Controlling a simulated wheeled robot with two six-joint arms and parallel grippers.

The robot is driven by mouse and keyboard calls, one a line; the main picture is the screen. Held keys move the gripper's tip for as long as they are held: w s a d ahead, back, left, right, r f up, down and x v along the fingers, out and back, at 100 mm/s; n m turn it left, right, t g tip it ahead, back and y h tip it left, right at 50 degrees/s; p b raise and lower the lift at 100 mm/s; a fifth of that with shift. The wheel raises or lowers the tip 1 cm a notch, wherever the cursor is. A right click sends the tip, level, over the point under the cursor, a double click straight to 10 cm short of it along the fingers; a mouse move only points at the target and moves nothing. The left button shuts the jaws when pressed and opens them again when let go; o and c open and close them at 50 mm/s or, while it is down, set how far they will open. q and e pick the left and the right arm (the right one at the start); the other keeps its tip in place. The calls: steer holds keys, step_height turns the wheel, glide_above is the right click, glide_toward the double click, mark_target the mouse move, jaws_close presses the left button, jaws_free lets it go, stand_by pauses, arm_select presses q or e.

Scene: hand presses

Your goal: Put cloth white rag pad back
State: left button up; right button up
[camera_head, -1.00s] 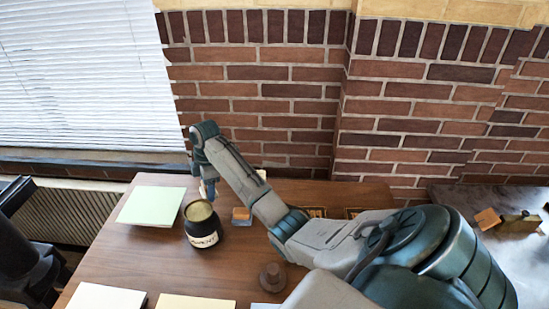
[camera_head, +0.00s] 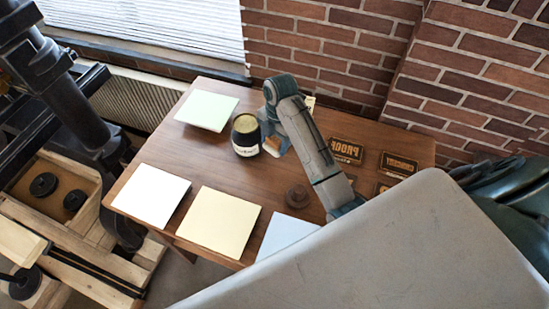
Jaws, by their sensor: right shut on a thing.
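My right arm reaches in from the right, and its right gripper (camera_head: 271,140) points down at the table beside the dark jar. The gripper is shut on the white rag pad, which is mostly hidden by the wrist; only a small pale patch shows at the fingers, and its outline is unclear. The dark jar (camera_head: 246,138) with a pale label and an olive top stands upright just left of the gripper. I cannot tell whether the pad touches the table (camera_head: 170,150). My left gripper is not in view.
Green paper (camera_head: 207,110), white paper (camera_head: 152,194), cream paper (camera_head: 220,221) and pale blue paper (camera_head: 285,235) lie on the table. A round brown knob (camera_head: 297,196) and dark lettered plates (camera_head: 346,151) are to the right. A black and wooden press (camera_head: 60,200) stands at left.

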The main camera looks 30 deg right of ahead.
mark_target(273, 163)
step_height(273, 163, down, 4)
steer(key=shift+w+a+r+p, duration=0.15)
steer(key=shift+r+p, duration=0.1)
steer(key=shift+p, duration=0.7)
step_height(273, 163, down, 3)
steer(key=shift+f+p, duration=0.15)
steer(key=shift+p, duration=0.5)
steer(key=shift+f, duration=0.3)
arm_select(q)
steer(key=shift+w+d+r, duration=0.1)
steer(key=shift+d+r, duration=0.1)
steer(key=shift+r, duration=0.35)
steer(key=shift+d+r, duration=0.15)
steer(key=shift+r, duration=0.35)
arm_select(e)
steer(key=shift+f, duration=0.15)
steer(key=o, duration=0.6)
steer(key=shift+f, duration=0.1)
steer(key=r, duration=0.2)
steer(key=r+b, duration=0.1)
steer(key=r, duration=0.1)
steer(key=d+r+b, duration=0.1)
steer(key=r, duration=0.1)
steer(key=shift+w+r, duration=0.1)
steer(key=shift+r, duration=0.1)
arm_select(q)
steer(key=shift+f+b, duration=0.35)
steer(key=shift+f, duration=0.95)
arm_select(e)
steer(key=shift+r, duration=0.7)
